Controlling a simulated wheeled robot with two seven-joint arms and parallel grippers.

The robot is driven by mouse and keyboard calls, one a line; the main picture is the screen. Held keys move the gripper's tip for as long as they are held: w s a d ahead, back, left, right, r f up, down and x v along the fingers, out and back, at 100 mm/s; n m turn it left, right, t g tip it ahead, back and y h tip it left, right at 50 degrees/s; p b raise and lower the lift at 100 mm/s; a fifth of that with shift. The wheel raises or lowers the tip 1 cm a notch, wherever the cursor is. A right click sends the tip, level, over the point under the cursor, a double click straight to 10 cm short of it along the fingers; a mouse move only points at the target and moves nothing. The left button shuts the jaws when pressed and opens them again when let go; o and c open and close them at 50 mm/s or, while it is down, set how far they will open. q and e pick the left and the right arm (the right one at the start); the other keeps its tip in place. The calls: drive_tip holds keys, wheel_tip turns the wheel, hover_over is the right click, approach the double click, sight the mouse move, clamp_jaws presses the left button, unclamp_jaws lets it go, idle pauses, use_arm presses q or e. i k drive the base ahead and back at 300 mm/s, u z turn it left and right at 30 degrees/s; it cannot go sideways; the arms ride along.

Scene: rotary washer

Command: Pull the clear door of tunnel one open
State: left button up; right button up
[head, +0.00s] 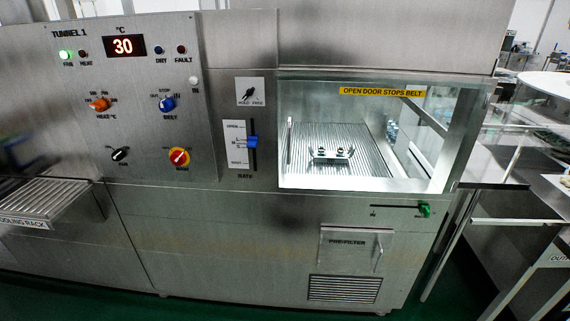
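The clear door (300,110) of tunnel one is a see-through pane on the front of the steel cabinet, right of centre in the head view. A slim upright handle (290,142) shows near its left edge. The door looks shut, with no clear gap at its edges. A yellow label (382,91) above it reads "OPEN DOOR STOPS BELT". Neither of my grippers can be made out in view.
Left of the door are a gate slider (252,141) and the TUNNEL 1 panel (140,100), with knobs and a display reading 30. A cooling rack (45,197) juts out at left. Below are a green-knobbed slider (424,210) and a pre-filter panel (352,248). Tables stand at right.

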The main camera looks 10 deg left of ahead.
sight(343, 90)
drive_tip(key=u, duration=0.05)
drive_tip(key=k, duration=0.45)
drive_tip(key=z, duration=0.7)
drive_tip(key=i, duration=0.85)
drive_tip(key=z, duration=0.25)
